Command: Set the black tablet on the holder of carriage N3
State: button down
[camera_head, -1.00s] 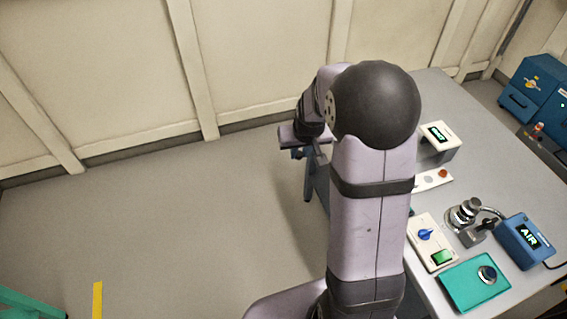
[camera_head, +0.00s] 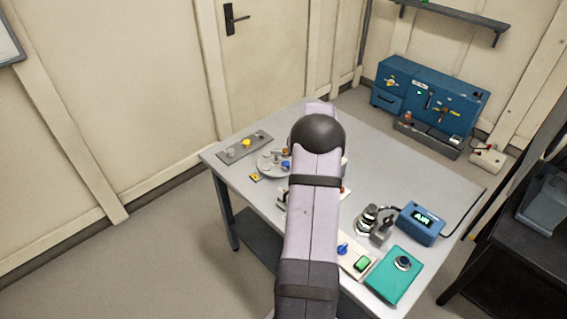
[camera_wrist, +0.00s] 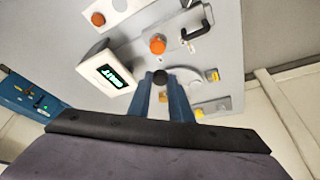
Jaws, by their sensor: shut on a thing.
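In the wrist view, the two blue fingers of my gripper (camera_wrist: 166,82) are shut on a small dark round piece, which looks like the black tablet (camera_wrist: 160,76). It is held above a round grey plate (camera_wrist: 185,77) on the table. In the head view my own arm hides the gripper and the tablet. The round plate (camera_head: 266,166) shows left of my arm there, with small grey and orange pieces on it. I cannot read any carriage label, so I cannot tell which holder is N3.
A grey strip (camera_head: 236,153) with yellow and grey discs lies at the table's far left. A white box with a green display (camera_wrist: 110,75) stands near the gripper, as does a black handle (camera_wrist: 197,20). The blue AIR unit (camera_head: 420,224) and teal box (camera_head: 395,275) are nearer.

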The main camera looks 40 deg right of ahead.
jog(key=shift+s+d, duration=0.35)
jog(key=shift+d, duration=0.1)
jog(key=shift+f, duration=0.15)
jog(key=shift+f+b, duration=1.85)
jog(key=shift+f, duration=1.4)
jog(key=shift+f+b, duration=0.45)
jog(key=shift+f, duration=0.15)
jog(key=c, duration=1.5)
grip_release()
jog(key=shift+c, duration=0.2)
jog(key=shift+r, duration=0.1)
jog(key=b+v, duration=0.2)
jog(key=v, duration=0.5)
jog(key=shift+b, duration=0.4)
